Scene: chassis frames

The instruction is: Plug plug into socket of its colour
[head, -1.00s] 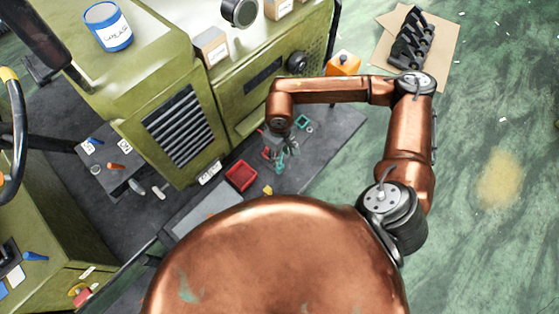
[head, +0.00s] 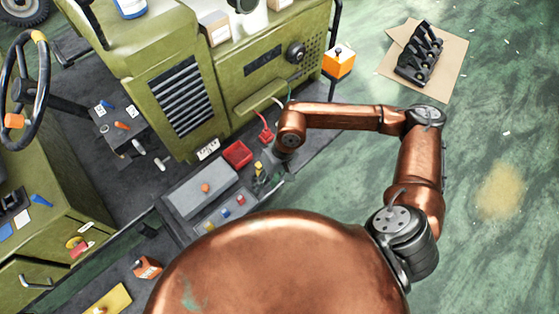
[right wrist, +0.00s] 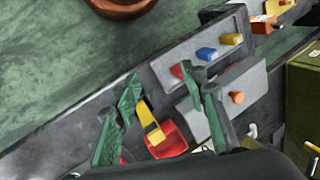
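The yellow plug (head: 258,167) lies on the dark deck beside the red tray. It also shows in the right wrist view (right wrist: 152,124), between my spread fingers, with no clear contact. My right gripper (head: 269,164) is low over the deck by the plug; in the right wrist view its green-tinted fingers (right wrist: 161,82) are apart. A grey panel carries a red socket (right wrist: 177,71), a blue socket (right wrist: 207,53) and a yellow socket (right wrist: 231,39). In the head view they form a row left of and below my gripper. My left gripper is not in view.
The red tray (head: 237,153) lies close to the plug. A red piece with a cable (head: 265,134) is by my wrist. The green machine body (head: 170,60) rises behind. An orange box (head: 339,61) stands right.

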